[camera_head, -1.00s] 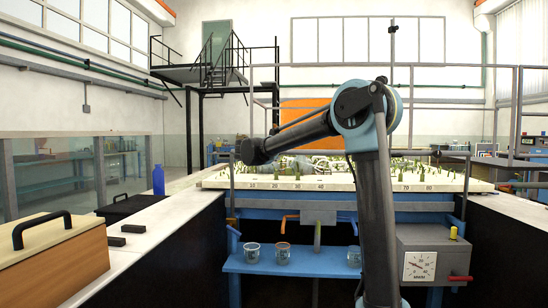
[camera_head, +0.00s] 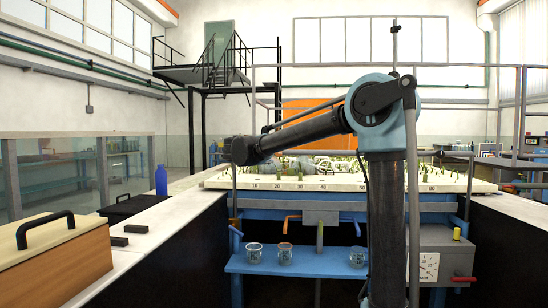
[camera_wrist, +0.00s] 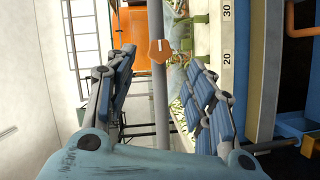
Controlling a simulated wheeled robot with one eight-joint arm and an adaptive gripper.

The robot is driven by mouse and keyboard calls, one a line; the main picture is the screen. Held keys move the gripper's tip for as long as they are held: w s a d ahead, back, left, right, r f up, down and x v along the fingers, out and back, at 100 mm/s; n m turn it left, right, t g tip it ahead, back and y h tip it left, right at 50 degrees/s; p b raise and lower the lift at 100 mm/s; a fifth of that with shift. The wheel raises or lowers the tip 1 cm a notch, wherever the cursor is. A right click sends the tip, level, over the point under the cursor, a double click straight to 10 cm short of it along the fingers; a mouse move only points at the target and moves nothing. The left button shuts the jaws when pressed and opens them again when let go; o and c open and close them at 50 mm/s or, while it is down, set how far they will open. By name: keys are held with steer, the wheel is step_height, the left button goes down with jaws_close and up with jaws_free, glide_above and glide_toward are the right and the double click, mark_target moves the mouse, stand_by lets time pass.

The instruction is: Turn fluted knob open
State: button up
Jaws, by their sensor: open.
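An orange, angular knob-like piece (camera_wrist: 160,50) sits on a grey upright post (camera_wrist: 158,95) in the wrist view. It looks like the fluted knob, but I cannot make out flutes. My gripper (camera_wrist: 162,62) is open and empty, one finger on each side of the post. The orange piece shows between the fingertips, apart from both; its depth is hard to judge. In the head view my gripper (camera_head: 240,151) is at the left end of my arm, in front of the flume bed. The orange piece cannot be made out there.
A grey box (camera_head: 430,240) with a small yellow cap (camera_head: 457,233) and red handle (camera_head: 464,279) is at right. Several beakers stand on a blue shelf (camera_head: 300,262). A wooden box (camera_head: 55,265) and blue bottle (camera_head: 161,180) are at left.

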steer(key=shift+v, duration=1.8)
steer(key=s+d+f+m+g, duration=0.25)
steer(key=s+d+f, duration=0.3)
steer(key=d, duration=0.45)
steer(key=s+d+f+m+g, duration=0.1)
steer(key=s+d+f+g, duration=0.2)
steer(key=s+d+f, duration=0.5)
steer(key=s+d+f+m+g, duration=0.2)
steer(key=d+f+g, duration=0.15)
steer(key=d, duration=0.75)
steer(key=s+d+f+m+g+y, duration=0.1)
steer(key=s+d+f, duration=0.2)
steer(key=s+f, duration=0.35)
steer(key=s+d+f+m+g+y, duration=0.1)
steer(key=s+d+f+g+y, duration=0.15)
steer(key=s+f, duration=0.4)
steer(key=s+a+f+m+y, duration=0.2)
steer(key=s+f+y, duration=0.1)
steer(key=s+f, duration=0.9)
steer(key=shift+s+m+g, duration=0.35)
steer(key=shift+s, duration=0.15)
